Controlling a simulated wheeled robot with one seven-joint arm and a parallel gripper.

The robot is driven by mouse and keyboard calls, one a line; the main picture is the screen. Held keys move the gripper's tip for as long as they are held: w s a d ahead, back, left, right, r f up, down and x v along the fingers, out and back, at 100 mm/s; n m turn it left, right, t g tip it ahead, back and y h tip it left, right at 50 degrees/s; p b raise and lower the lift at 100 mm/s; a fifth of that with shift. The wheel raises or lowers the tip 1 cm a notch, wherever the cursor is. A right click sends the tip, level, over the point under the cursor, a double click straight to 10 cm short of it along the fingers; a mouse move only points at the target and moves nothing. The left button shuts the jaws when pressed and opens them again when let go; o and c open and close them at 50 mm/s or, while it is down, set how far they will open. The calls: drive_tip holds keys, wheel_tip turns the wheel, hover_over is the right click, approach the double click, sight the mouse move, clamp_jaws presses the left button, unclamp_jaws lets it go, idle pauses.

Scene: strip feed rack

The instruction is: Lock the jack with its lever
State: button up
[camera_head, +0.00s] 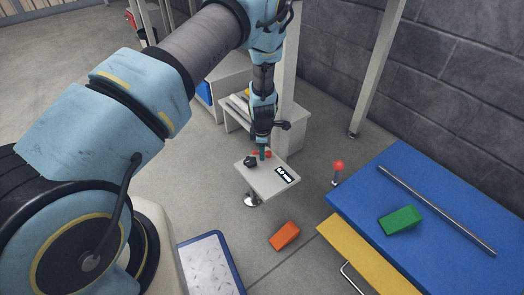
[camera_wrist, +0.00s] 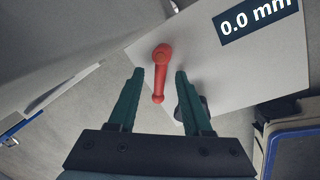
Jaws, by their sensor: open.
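A pale panel (camera_head: 262,181) stands on a round metal foot, with a dark readout (camera_head: 287,174) on it. In the wrist view the readout (camera_wrist: 255,20) says 0.0 mm. A small red lever (camera_wrist: 160,72) lies on the panel (camera_wrist: 225,75) in the wrist view, with a round hub at its upper end. My gripper (camera_head: 263,156) points down over the panel's far edge. In the wrist view my gripper (camera_wrist: 158,75) is open, its green fingers on either side of the lever, with gaps visible. I cannot tell the height between fingertips and panel. The gripper partly hides the lever in the head view.
A black knob (camera_head: 250,161) sits on the panel left of the gripper. A red ball-topped post (camera_head: 338,166) stands to the right. An orange wedge (camera_head: 284,236) lies on the floor. A blue bench (camera_head: 362,180) carries a green block (camera_head: 400,220) and a metal rod (camera_head: 435,209).

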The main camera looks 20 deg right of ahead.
clamp_jaws()
idle(0.8)
drive_tip(key=shift+w+m, duration=0.25)
drive_tip(key=shift+m, duration=0.75)
drive_tip(key=m, duration=0.3)
drive_tip(key=shift+w+d+g+h, duration=0.25)
drive_tip(key=shift+w+g+h, duration=0.1)
drive_tip(key=shift+g+h, duration=0.05)
drive_tip(key=m, duration=0.4)
drive_tip(key=d+m, duration=0.1)
drive_tip(key=shift+w+m+g, duration=0.3)
drive_tip(key=shift+m+g, duration=0.1)
